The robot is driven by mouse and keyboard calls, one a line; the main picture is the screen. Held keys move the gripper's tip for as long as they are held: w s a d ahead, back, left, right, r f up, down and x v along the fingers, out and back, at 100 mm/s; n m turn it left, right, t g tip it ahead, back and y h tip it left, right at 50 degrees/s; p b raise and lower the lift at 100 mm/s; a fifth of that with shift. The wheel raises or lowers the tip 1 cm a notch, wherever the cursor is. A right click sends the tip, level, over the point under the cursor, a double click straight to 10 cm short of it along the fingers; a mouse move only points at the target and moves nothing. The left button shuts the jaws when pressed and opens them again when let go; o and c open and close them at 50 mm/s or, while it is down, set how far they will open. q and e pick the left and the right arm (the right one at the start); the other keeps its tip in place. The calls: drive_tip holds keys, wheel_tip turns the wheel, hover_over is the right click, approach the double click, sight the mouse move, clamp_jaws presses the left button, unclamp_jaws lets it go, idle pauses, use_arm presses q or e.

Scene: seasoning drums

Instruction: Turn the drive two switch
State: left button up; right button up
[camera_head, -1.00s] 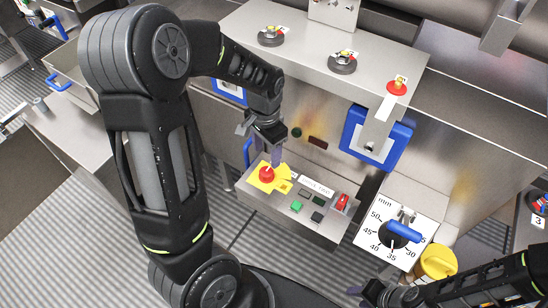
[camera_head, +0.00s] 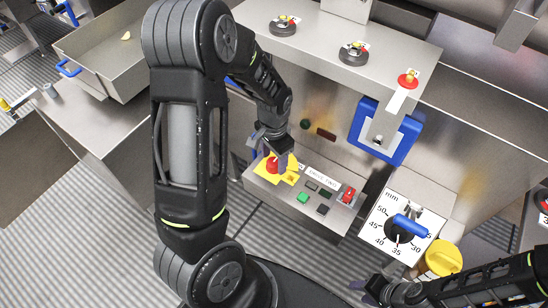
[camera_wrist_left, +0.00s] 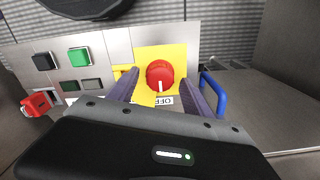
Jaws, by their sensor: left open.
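The control panel (camera_head: 252,182) has a label that appears to read DRIVE TWO. On it a red round knob (camera_head: 272,164) sits on a yellow plate (camera_head: 291,178). In the left wrist view the red knob (camera_wrist_left: 160,72) has a white mark pointing down toward an OFF label (camera_wrist_left: 165,100). My left gripper (camera_head: 281,163) is at the knob; its open fingers, also in the left wrist view (camera_wrist_left: 158,80), show on either side of it. I cannot tell whether they touch it. My right gripper (camera_head: 388,292) is at the bottom right, its jaws unclear.
The panel also carries a green button (camera_head: 303,198), black buttons and a red rocker switch (camera_head: 348,195). A dial with a blue handle (camera_head: 410,225) and a yellow cap (camera_head: 443,258) are to the right.

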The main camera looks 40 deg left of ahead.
use_arm(q)
clamp_jaws()
idle(0.7)
idle(0.8)
